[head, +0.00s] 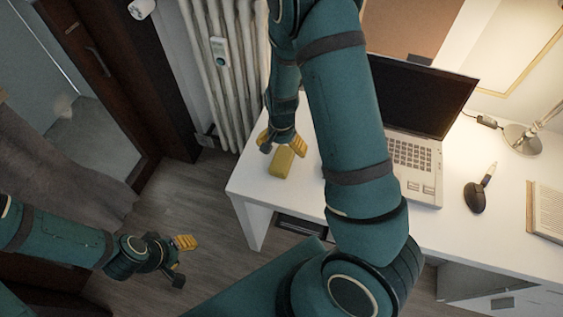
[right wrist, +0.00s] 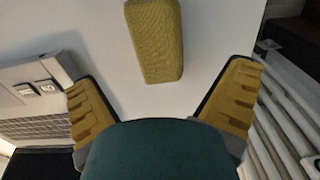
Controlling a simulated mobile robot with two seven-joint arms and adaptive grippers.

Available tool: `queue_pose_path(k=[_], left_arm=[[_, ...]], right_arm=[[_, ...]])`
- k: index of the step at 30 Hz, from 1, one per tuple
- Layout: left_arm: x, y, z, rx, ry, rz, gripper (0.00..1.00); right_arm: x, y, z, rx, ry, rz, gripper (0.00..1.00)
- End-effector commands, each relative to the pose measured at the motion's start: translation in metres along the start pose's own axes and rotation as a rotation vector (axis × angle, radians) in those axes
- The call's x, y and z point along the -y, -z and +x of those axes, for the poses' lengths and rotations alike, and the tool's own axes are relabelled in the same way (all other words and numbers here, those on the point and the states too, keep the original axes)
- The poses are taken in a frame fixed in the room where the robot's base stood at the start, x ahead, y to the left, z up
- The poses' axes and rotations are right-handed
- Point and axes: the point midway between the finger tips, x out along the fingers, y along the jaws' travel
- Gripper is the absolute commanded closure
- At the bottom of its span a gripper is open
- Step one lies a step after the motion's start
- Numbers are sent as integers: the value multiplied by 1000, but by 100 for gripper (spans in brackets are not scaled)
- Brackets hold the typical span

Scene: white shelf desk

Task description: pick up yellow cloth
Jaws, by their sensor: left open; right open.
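The yellow cloth (head: 283,163) is a small folded block on the white desk near its left edge. It also shows in the right wrist view (right wrist: 155,42), at the top between the spread yellow fingers, touching neither. My right gripper (head: 282,143) is open and empty at the cloth, on its far side in the head view. The right wrist view shows the right gripper's fingers (right wrist: 163,82) wide apart. My left gripper (head: 181,260) is open and empty, over the floor to the left of the desk.
A white radiator (head: 225,75) stands behind the desk's left end.

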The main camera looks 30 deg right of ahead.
Motion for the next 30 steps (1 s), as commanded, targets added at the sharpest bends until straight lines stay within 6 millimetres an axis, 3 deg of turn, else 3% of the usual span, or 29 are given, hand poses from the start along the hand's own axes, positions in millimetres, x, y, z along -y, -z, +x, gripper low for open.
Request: queue_pose_path(k=[8, 18, 25, 26, 30], left_arm=[[2, -1, 5, 1, 0, 1, 53], [7, 1, 19, -7, 0, 2, 53], [7, 2, 18, -7, 0, 2, 53], [7, 2, 18, -7, 0, 2, 53], [7, 2, 18, -7, 0, 2, 53]], right_arm=[[0, -1, 16, 1, 0, 0, 0], [-3, -4, 60, -1, 0, 0, 0], [-2, -4, 61, -2, 1, 0, 0], [-2, -4, 61, -2, 1, 0, 7], [-3, -4, 61, -2, 1, 0, 56]])
